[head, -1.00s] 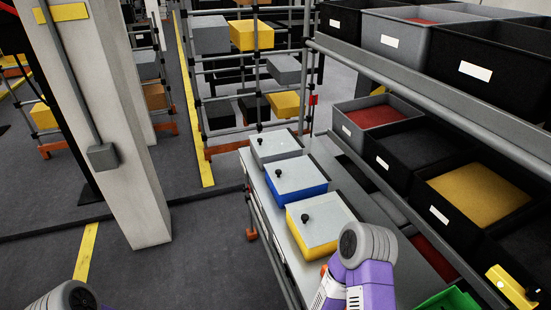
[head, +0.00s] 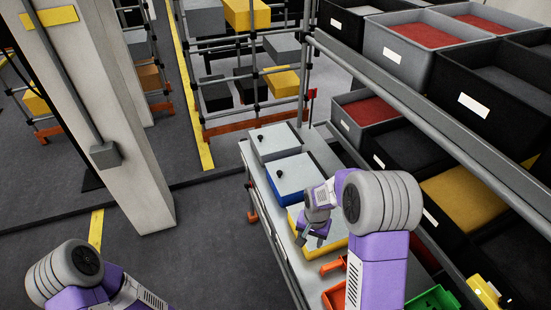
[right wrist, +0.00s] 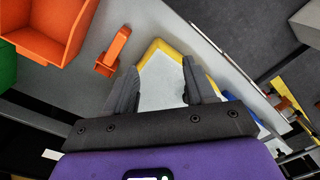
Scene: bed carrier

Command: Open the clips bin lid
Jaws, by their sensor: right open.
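Three lidded boxes stand in a row on the bench: a grey one (head: 276,142), a blue one (head: 297,175) and a yellow one (head: 334,250). Their pale lids lie shut where I can see them, and the grey and blue ones show small black knobs. I cannot tell which box is the clips bin. My right gripper (head: 313,238) is open above the yellow box and hides its knob. In the right wrist view, the yellow box (right wrist: 151,50) and its lid show between and beyond the open fingers (right wrist: 160,80). My left arm shows at bottom left, its gripper out of frame.
Orange bins (head: 335,296) and a green bin (head: 434,298) sit at the bench's near end. A shelf rail (head: 440,135) with black and grey bins runs along the right. A pale pillar (head: 110,120) stands left, with open floor between it and the bench.

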